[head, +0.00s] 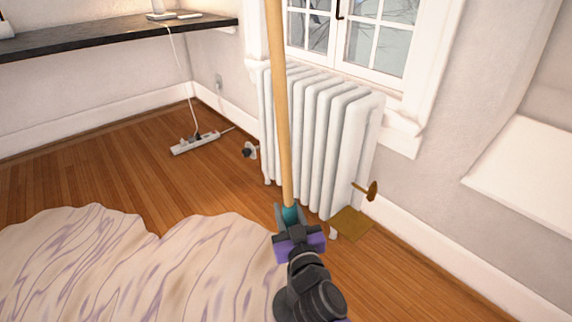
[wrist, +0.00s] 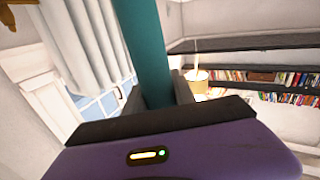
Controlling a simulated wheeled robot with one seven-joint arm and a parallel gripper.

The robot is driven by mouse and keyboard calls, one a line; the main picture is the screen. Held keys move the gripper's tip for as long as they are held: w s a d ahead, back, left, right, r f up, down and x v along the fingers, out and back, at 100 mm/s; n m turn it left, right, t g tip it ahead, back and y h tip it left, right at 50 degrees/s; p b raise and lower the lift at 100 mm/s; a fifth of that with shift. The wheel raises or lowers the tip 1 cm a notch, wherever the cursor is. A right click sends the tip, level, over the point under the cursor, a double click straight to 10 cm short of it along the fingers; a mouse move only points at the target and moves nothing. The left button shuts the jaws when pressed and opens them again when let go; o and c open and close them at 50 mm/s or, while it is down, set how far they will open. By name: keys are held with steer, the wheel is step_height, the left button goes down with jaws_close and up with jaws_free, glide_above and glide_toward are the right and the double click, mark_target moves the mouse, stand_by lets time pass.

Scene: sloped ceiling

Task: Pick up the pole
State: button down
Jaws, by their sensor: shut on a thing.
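The pole (head: 280,110) is long and wooden, light tan, with a teal section at its lower end. It stands nearly upright in the head view, leaning slightly left toward the top, and its top runs out of the picture. My gripper (head: 290,215) is shut on the teal section, in front of the radiator. In the wrist view the teal part of the pole (wrist: 150,50) rises from between the dark fingers of my gripper (wrist: 158,95). The spot where the fingers touch the pole is partly hidden.
A white radiator (head: 335,110) stands under the window behind the pole. A brass valve (head: 370,190) sticks out at its right. A power strip (head: 195,143) lies on the wood floor. A dark shelf (head: 110,38) runs along the left wall.

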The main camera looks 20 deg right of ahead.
mark_target(288, 140)
steer(key=shift+r, duration=0.15)
step_height(288, 140, up, 20)
steer(key=p, duration=1)
steer(key=shift+p, duration=0.4)
step_height(288, 140, up, 7)
steer(key=p, duration=0.6)
stand_by(0.7)
